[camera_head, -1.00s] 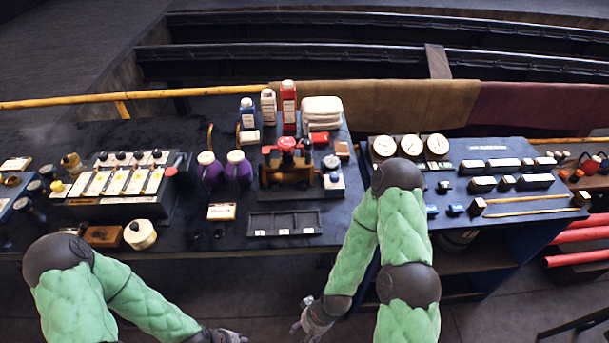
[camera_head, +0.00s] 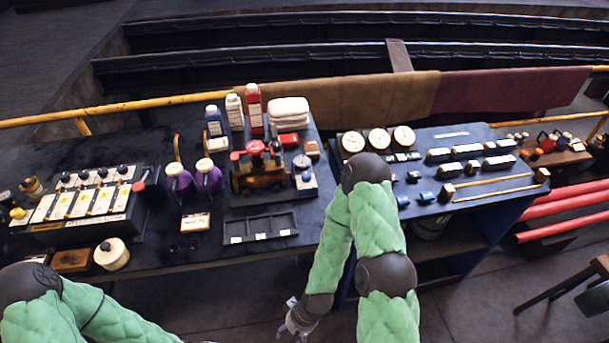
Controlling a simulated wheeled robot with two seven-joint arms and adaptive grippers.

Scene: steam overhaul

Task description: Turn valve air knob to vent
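Red valve handles (camera_head: 546,142) stand on a wooden stand at the far right. Which of these is the valve air knob cannot be told, and no vent label is readable. My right gripper (camera_head: 293,323) hangs low in front of the benches, away from all knobs; its fingers are too small and cut off to judge. My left gripper is below the picture's edge.
The left bench holds a labelled switch box (camera_head: 85,205), purple bottles (camera_head: 208,178), a red-topped engine model (camera_head: 258,168) and a black tray (camera_head: 260,228). Red pipes (camera_head: 565,205) lie at the right. A dark stool (camera_head: 575,285) stands at lower right. The floor between is clear.

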